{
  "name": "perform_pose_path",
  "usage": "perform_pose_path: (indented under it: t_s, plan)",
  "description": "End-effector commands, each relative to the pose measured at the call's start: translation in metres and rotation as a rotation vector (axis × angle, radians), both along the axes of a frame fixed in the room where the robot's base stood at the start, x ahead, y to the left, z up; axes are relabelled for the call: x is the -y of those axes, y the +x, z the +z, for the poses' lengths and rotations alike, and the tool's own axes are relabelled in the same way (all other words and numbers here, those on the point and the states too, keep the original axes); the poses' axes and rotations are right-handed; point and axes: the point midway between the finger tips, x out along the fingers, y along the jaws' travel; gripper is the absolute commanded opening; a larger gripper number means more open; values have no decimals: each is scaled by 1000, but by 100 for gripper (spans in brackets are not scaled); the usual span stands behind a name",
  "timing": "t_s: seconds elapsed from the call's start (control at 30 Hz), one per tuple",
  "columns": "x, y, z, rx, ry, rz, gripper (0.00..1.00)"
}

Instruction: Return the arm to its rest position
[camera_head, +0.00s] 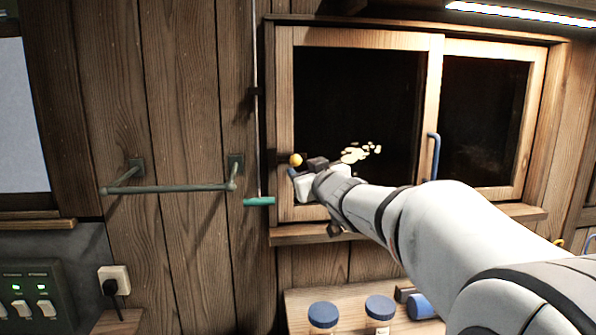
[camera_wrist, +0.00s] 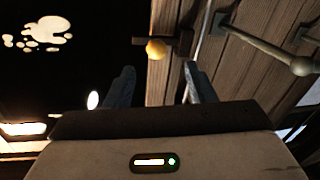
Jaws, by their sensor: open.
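My arm reaches from the lower right up to the left frame of the window in the head view. My gripper (camera_head: 303,180) is at its far end, in front of the lower left of the window. In the wrist view my gripper (camera_wrist: 160,86) shows two blue-grey fingers spread apart with nothing between their tips. A small yellow ball-shaped knob (camera_head: 296,160) is just beyond the gripper. It also shows in the wrist view (camera_wrist: 156,49), ahead of the gap between the fingers and apart from them. The arm hides part of the window and sill.
The wooden window (camera_head: 287,100) has dark panes with pale blotches (camera_head: 358,152) and a blue handle (camera_head: 433,155). A metal rail (camera_head: 168,188) and a teal-ended cord (camera_head: 259,201) are left of the gripper. Blue-lidded jars (camera_head: 323,314) stand on a shelf below.

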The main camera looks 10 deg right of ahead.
Motion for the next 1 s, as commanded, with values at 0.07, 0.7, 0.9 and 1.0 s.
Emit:
perform_pose_path:
  t_s: [0.07,0.7,0.9,1.0]
  plan:
    - [0,0,0,-1,0,-1,50]
    - [6,-232,-228,-1008,63,-310,50]
    - [-15,-305,-267,-1265,77,-255,50]
    - [-20,-319,-273,-1315,81,-239,50]
